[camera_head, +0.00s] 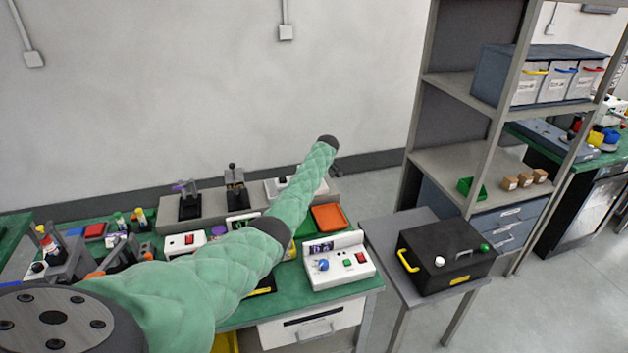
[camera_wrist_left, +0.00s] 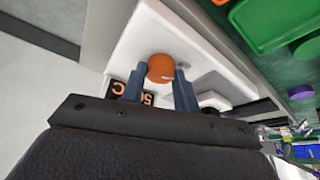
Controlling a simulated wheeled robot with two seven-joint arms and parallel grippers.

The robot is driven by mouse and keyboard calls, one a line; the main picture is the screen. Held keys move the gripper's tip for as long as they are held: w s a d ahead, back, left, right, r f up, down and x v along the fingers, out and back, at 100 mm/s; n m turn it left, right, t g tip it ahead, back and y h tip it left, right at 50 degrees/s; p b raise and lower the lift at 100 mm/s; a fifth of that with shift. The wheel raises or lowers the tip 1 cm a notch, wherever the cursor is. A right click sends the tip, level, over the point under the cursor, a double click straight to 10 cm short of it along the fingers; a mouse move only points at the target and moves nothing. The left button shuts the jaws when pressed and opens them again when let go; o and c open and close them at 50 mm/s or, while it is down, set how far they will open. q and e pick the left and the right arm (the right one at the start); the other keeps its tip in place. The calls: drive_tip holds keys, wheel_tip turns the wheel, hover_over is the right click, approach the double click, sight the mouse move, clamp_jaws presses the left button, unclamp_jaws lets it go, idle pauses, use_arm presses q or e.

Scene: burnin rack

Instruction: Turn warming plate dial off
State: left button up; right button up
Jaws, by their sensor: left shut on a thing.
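The warming plate (camera_wrist_left: 128,48) is a white box in the left wrist view, with an orange round dial (camera_wrist_left: 161,66) on its face. A small black display (camera_wrist_left: 118,90) with orange characters, partly legible as 50 C, sits beside the dial and is partly covered by a finger. My left gripper (camera_wrist_left: 161,73) has its two blue-grey fingers on either side of the dial and is shut on it. In the head view, a white device (camera_head: 279,187) at the back of the bench is partly behind my green-sleeved left arm. My left gripper's fingers cannot be made out there. My right gripper is not in view.
A green tray (camera_wrist_left: 268,22) lies near the plate. On the bench, an orange tray (camera_head: 330,217) and a white control box (camera_head: 338,264) stand right of my arm. A black case (camera_head: 447,252) sits on a grey side table. Shelving stands behind it.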

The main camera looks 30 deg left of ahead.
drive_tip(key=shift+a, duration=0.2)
use_arm(q)
drive_tip(key=o, duration=0.9)
drive_tip(key=shift+c, duration=0.2)
drive_tip(key=shift+o, duration=0.6)
drive_tip(key=shift+d+r+b, duration=0.2)
drive_tip(key=shift+r+b, duration=0.1)
drive_tip(key=shift+r, duration=0.1)
drive_tip(key=b+v, duration=0.2)
drive_tip(key=v, duration=0.3)
drive_tip(key=shift+d+r, duration=0.15)
drive_tip(key=shift+r, duration=0.15)
drive_tip(key=shift+s+d+r, duration=0.1)
drive_tip(key=shift+d+r, duration=0.05)
drive_tip(key=shift+r, duration=0.4)
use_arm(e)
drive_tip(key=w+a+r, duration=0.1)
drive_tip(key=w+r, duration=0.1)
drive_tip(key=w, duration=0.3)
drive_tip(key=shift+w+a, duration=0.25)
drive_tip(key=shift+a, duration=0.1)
